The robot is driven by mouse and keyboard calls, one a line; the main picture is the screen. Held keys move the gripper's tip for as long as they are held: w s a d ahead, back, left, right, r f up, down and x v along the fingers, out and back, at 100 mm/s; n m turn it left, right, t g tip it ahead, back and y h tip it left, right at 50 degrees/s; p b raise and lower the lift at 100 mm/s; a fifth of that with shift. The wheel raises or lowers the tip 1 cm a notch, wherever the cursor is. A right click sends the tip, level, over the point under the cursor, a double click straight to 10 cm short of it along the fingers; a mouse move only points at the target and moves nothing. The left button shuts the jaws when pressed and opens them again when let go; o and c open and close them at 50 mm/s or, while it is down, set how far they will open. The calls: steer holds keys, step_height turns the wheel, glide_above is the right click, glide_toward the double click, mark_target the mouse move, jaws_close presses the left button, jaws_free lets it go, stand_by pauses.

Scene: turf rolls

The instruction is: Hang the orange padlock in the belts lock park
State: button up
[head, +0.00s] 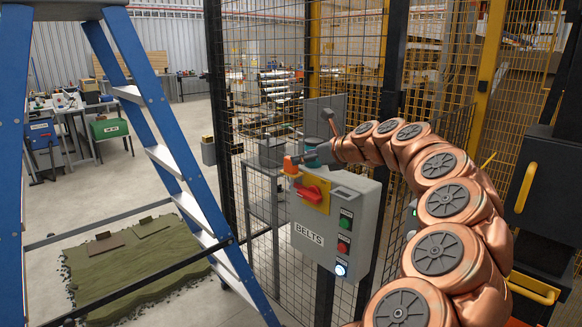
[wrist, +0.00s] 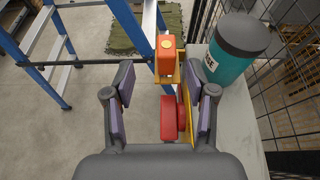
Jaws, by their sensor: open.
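The orange padlock (wrist: 166,57) stands at a small yellow bracket (wrist: 158,80) at the top edge of the belts box; I cannot tell whether its shackle is hooked there. It also shows in the head view (head: 291,165), at the upper left of the yellow plate (head: 309,196). A red rotary switch (head: 311,192) sits on that plate, below the padlock. The grey box (head: 333,226) carries a BELTS label. My gripper (wrist: 165,88) is open and empty; its fingers are on either side of the line to the padlock, which is just beyond the fingertips.
A teal canister with a dark lid (wrist: 232,50) stands on the box top, close right of my gripper. Mesh fence (head: 262,90) runs behind the box. A blue stepladder (head: 160,120) stands left. Green turf (head: 135,262) lies on the floor beyond it.

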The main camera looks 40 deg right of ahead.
mark_target(288, 167)
steer(key=shift+d+p+x, duration=0.2)
steer(key=shift+p+x, duration=0.5)
steer(key=shift+x, duration=1.2)
steer(key=shift+d+p+x, duration=0.2)
steer(key=shift+p+x, duration=0.5)
steer(key=shift+x, duration=1.15)
jaws_close()
